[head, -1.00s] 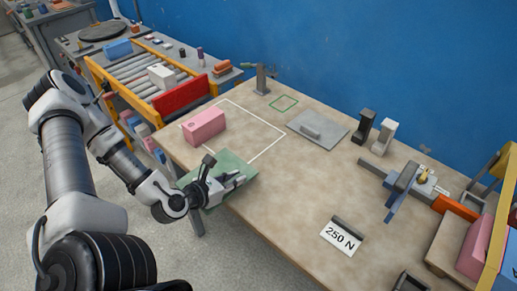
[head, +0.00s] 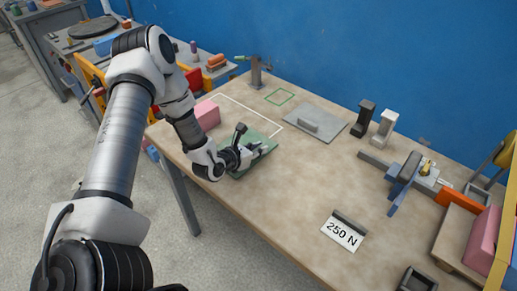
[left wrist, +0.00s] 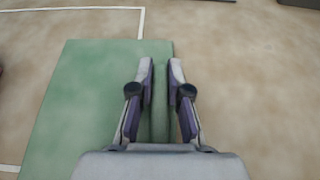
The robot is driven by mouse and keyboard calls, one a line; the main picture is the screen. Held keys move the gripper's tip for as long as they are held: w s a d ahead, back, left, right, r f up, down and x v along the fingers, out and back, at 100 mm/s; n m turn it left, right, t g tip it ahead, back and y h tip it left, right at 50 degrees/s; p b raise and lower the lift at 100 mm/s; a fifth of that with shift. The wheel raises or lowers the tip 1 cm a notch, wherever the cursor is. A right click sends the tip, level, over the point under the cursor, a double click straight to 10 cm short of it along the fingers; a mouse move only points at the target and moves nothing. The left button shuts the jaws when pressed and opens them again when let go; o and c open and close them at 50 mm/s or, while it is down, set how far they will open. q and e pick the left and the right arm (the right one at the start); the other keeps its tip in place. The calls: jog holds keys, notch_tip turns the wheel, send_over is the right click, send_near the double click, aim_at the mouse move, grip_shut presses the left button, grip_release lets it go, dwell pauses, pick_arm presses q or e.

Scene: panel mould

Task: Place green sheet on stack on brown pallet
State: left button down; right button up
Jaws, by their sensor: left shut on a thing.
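The green sheet (head: 262,141) is a flat square plate over the near left part of the table. In the left wrist view the sheet (left wrist: 75,105) fills the left and middle, with a raised green strip between the fingers. My left gripper (head: 257,153) is shut on that strip; its fingers (left wrist: 161,68) also show in the wrist view. I cannot tell whether the sheet touches the table. The brown pallet (head: 456,238) is at the right end, with a pink block (head: 485,240) on it. No stack of sheets is clear there. My right gripper is out of view.
A white outline (head: 245,104) and a pink block (head: 208,113) lie behind the green sheet. A grey plate with a handle (head: 318,117), two small stands, a blue clamp (head: 405,180) and a 250 N sign (head: 342,233) stand on the table. The middle is clear.

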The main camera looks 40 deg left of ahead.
pick_arm(q)
jog(key=shift+s+f, duration=0.1)
jog(key=c, duration=1.1)
grip_release()
jog(key=shift+c, duration=0.2)
